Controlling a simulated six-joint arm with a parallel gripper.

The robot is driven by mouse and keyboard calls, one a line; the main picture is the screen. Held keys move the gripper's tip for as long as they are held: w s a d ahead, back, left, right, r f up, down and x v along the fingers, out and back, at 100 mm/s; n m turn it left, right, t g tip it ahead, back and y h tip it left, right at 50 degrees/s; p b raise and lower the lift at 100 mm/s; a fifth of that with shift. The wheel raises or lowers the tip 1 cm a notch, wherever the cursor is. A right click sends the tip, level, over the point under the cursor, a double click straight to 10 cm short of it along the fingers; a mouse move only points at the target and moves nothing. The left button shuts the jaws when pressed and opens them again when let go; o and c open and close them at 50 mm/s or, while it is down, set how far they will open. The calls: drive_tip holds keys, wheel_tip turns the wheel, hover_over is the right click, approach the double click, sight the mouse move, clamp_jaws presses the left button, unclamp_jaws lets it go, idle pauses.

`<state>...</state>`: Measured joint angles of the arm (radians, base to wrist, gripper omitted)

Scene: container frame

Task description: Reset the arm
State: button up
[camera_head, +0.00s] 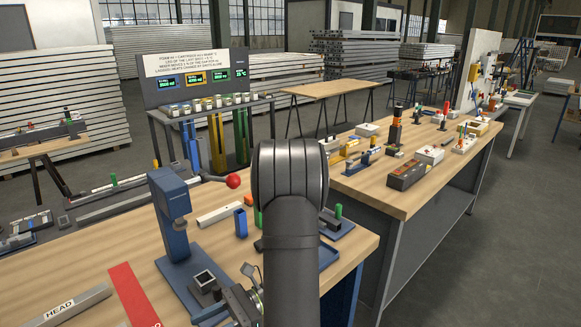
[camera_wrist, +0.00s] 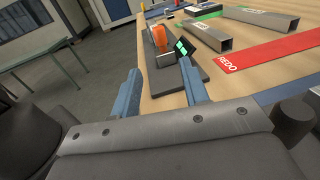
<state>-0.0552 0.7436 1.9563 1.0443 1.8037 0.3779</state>
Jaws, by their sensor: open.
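My gripper (camera_wrist: 160,67) shows in the wrist view as two blue fingers set well apart, with nothing held between them. Beyond the fingertips, a dark fixture with an orange block (camera_wrist: 161,44) and a small green-lit display (camera_wrist: 184,48) stands on the wooden bench. In the head view, my dark arm rises in front of the near bench (camera_head: 345,245) and covers part of it. The gripper itself cannot be made out clearly there.
A blue press (camera_head: 170,205) with a red-knobbed lever (camera_head: 233,181) stands close left of my arm. A red REDO strip (camera_head: 133,295) and a HEAD channel (camera_head: 72,306) lie at the front left. A crowded second bench (camera_head: 400,200) stands to the right, with open floor beyond.

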drive_tip(key=x, duration=1.5)
drive_tip(key=shift+s+a, duration=0.15)
drive_tip(key=shift+a, duration=0.05)
drive_tip(key=shift+d, duration=0.1)
drive_tip(key=v, duration=1.7)
drive_tip(key=shift+w+d, duration=0.2)
drive_tip(key=shift+w, duration=0.05)
drive_tip(key=x, duration=2.1)
drive_tip(key=shift+s+d, duration=0.15)
drive_tip(key=shift+s, duration=0.05)
drive_tip(key=shift+o, duration=0.5)
